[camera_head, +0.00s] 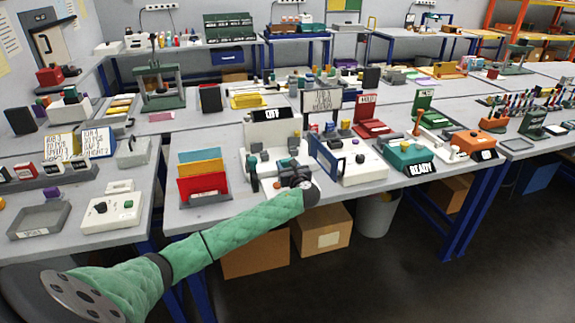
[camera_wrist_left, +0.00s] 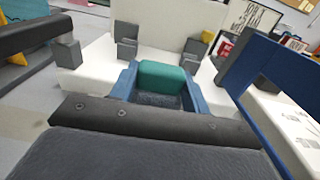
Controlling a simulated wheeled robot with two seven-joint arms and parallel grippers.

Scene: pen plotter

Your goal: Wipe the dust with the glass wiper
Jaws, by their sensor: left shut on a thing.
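My left gripper (camera_head: 288,173) reaches the white machine with the OFF sign on the middle table. In the left wrist view, the gripper (camera_wrist_left: 159,84) is shut on a teal block with a dark grey lower part (camera_wrist_left: 162,74), which appears to be the glass wiper. A blue-framed upright panel (camera_head: 323,160) stands just right of the gripper; it also shows at the right of the left wrist view (camera_wrist_left: 282,72). I cannot make out dust on any surface. The wiper's far edge is hidden. My right gripper is out of view.
The white machine (camera_head: 272,133) stands directly behind the gripper. Red, blue and yellow upright plates (camera_head: 203,186) stand to its left. A teal box with a READY sign (camera_head: 408,157) and an orange device (camera_head: 478,143) stand to the right. Cardboard boxes (camera_head: 320,232) are under the table.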

